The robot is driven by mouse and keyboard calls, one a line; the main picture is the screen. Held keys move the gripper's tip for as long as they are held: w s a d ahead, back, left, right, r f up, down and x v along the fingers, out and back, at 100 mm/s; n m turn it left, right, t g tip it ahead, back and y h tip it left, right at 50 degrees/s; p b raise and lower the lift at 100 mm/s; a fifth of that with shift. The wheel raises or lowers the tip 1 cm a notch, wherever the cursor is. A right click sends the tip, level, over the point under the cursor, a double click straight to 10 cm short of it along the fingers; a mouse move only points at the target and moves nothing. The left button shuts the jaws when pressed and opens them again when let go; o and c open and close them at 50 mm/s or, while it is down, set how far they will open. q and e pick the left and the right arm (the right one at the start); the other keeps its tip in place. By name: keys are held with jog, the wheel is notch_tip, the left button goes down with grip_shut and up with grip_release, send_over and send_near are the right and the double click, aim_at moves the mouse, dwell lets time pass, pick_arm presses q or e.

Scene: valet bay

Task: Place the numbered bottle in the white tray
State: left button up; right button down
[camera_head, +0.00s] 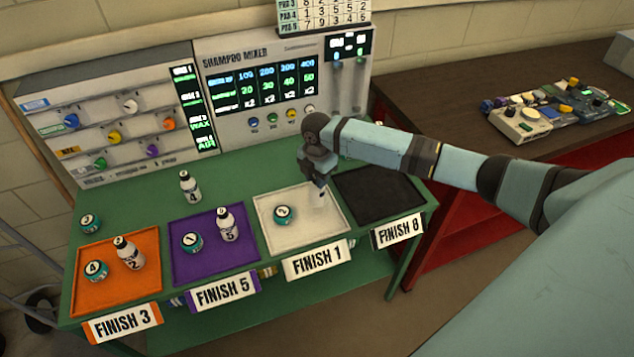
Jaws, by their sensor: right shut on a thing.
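The white tray (285,243) lies on the green table behind the FINISH 1 sign. A teal jar (283,215) numbered 2 stands in it. My right gripper (320,184) is over the right part of this tray, pointing down. It is shut on a small pale bottle (320,199), mostly hidden by the gripper; its number cannot be read, and I cannot tell whether it touches the tray. Another white bottle (190,188), numbered 4, stands on the table behind the purple tray. My left gripper is not in view.
The orange tray (90,303) and purple tray (200,276) each hold a jar and a bottle. A black tray (375,200) at right is empty. A teal jar (89,223) stands at far left. The shampoo mixer panel (235,65) rises behind.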

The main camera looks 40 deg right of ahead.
jog(key=shift+f, duration=1.35)
jog(key=c, duration=0.9)
grip_release()
jog(key=shift+f, duration=0.1)
jog(key=shift+o, duration=0.2)
